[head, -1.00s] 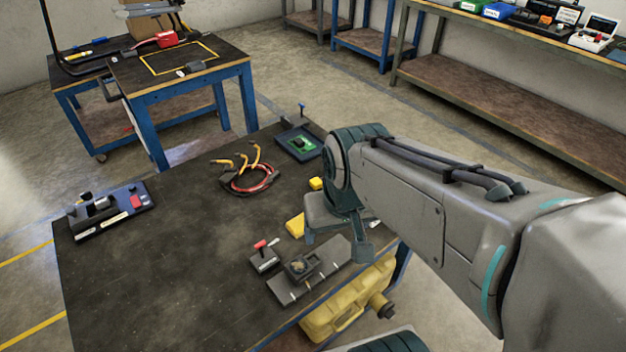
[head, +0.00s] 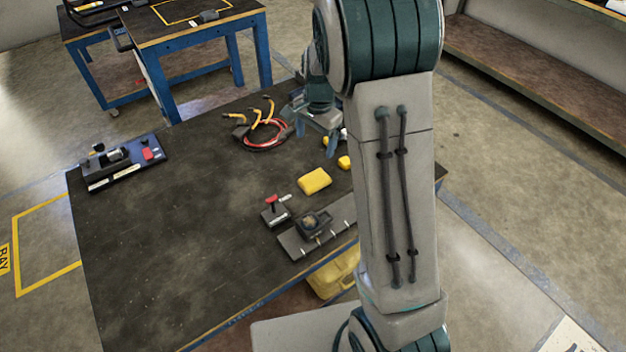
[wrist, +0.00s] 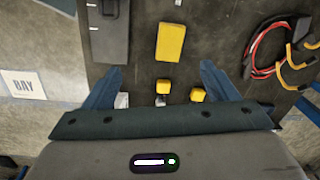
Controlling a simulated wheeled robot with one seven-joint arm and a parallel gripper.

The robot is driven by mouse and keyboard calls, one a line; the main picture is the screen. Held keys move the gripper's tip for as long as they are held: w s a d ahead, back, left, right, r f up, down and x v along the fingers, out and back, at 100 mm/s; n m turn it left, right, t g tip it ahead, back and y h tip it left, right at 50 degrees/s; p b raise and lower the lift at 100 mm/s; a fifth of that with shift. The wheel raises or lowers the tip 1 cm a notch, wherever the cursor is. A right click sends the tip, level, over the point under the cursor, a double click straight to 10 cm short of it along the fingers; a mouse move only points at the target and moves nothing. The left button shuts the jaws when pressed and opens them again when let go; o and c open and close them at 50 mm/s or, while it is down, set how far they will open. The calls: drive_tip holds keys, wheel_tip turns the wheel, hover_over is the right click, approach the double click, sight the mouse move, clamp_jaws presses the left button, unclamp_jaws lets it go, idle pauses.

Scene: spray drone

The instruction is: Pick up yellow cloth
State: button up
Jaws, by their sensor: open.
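The yellow cloth (head: 314,181) lies folded as a flat rectangle on the dark tabletop (head: 190,230). In the wrist view the cloth (wrist: 171,42) lies beyond my fingertips, roughly in line with the gap between them. My gripper (head: 315,138) is open above the table, behind the cloth in the head view. In the wrist view my gripper (wrist: 162,70) has its two fingers spread wide with nothing held. My arm covers the right part of the table in the head view.
Small yellow blocks (wrist: 197,95) lie near my fingers. Red and yellow cables (head: 262,130) lie at the back. A red-topped switch (head: 273,210) and a grey plate with a part on it (head: 308,228) stand in front of the cloth. The table's left middle is clear.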

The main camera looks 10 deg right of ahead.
drive_tip(key=w+f+m, duration=0.3)
drive_tip(key=w+f, duration=0.2)
drive_tip(key=f, duration=0.3)
hover_over(314, 179)
drive_tip(key=shift+g+h, duration=0.3)
drive_tip(key=f, duration=0.8)
drive_tip(key=shift+s+a, duration=0.1)
drive_tip(key=shift+a, duration=0.3)
drive_tip(key=f, duration=0.2)
drive_tip(key=d+f, duration=0.1)
drive_tip(key=f, duration=0.1)
drive_tip(key=shift+f, duration=0.7)
drive_tip(key=c, duration=1.1)
